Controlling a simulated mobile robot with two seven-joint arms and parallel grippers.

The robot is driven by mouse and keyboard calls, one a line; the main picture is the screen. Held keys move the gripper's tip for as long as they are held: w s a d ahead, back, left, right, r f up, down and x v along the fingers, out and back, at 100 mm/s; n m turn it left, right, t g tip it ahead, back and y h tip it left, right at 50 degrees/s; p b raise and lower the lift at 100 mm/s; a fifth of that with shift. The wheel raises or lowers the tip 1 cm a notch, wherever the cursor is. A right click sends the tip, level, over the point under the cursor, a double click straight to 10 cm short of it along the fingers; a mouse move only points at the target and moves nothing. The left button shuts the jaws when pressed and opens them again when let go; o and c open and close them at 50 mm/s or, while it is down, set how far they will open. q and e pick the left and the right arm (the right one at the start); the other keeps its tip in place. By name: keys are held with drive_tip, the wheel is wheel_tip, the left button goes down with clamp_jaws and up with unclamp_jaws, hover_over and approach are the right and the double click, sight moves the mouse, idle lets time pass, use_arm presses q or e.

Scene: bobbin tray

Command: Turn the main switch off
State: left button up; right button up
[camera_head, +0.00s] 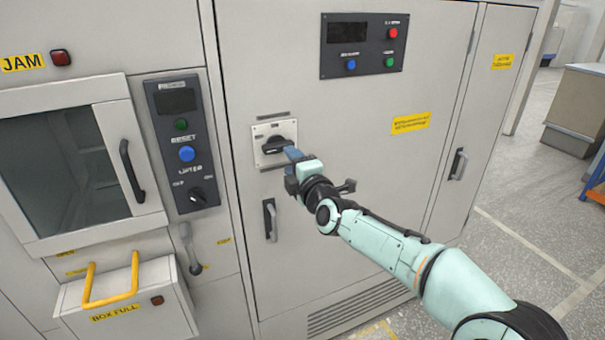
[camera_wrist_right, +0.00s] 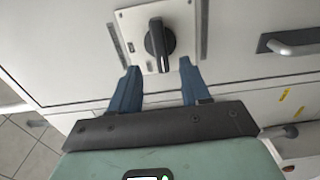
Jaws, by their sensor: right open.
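The main switch is a black rotary handle (camera_head: 276,145) on a pale square plate (camera_head: 262,130) on the grey cabinet door. In the head view the handle lies roughly horizontal. The right wrist view also shows the handle (camera_wrist_right: 158,42) and its plate (camera_wrist_right: 133,20). My right gripper (camera_head: 291,154) is open, with its blue fingers at the right end of the handle. In the wrist view the fingertips (camera_wrist_right: 159,68) stand to either side of the handle's near end, with gaps; contact cannot be told. My left gripper is not in view.
A door handle (camera_head: 270,220) sits below the switch. A dark button panel (camera_head: 363,46) is above right, and a panel with a LIFTER knob (camera_head: 187,150) is left. A yellow-handled box (camera_head: 125,296) juts out at lower left. Open floor lies right.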

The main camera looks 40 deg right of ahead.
drive_tip(key=v, duration=0.6)
drive_tip(key=shift+a, duration=0.1)
idle(0.3)
